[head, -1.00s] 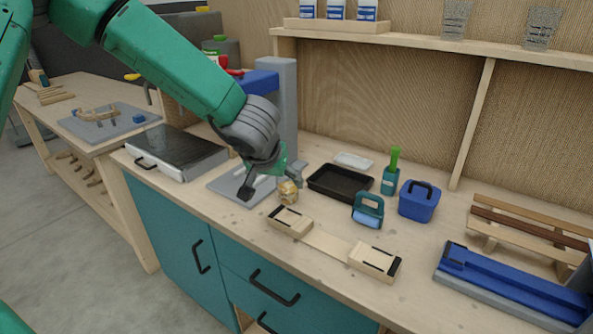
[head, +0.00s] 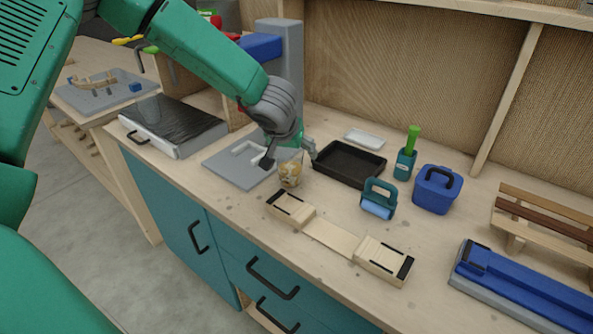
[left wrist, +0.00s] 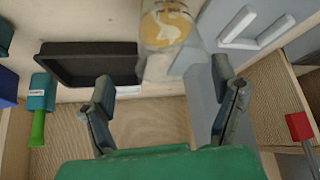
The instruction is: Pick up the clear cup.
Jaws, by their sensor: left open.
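The clear cup (head: 290,175), with a tan and white pattern, stands on the wooden worktop at the front right corner of a grey plate. My left gripper (head: 287,156) is open and empty just above and behind the cup, its two fingers spread to either side. In the left wrist view the cup (left wrist: 167,26) is cut off by the top edge, beyond the gap between the open fingers (left wrist: 163,77). The exact gap between the fingers and the cup cannot be told. My right gripper is not in view.
A black tray (head: 348,164) lies right of the cup. A wooden form (head: 330,238) lies in front. The grey plate (head: 228,174) with a light L-shaped piece is at left. A teal roller tool (head: 377,200), green-handled bottle (head: 405,163) and blue bucket (head: 437,190) stand further right.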

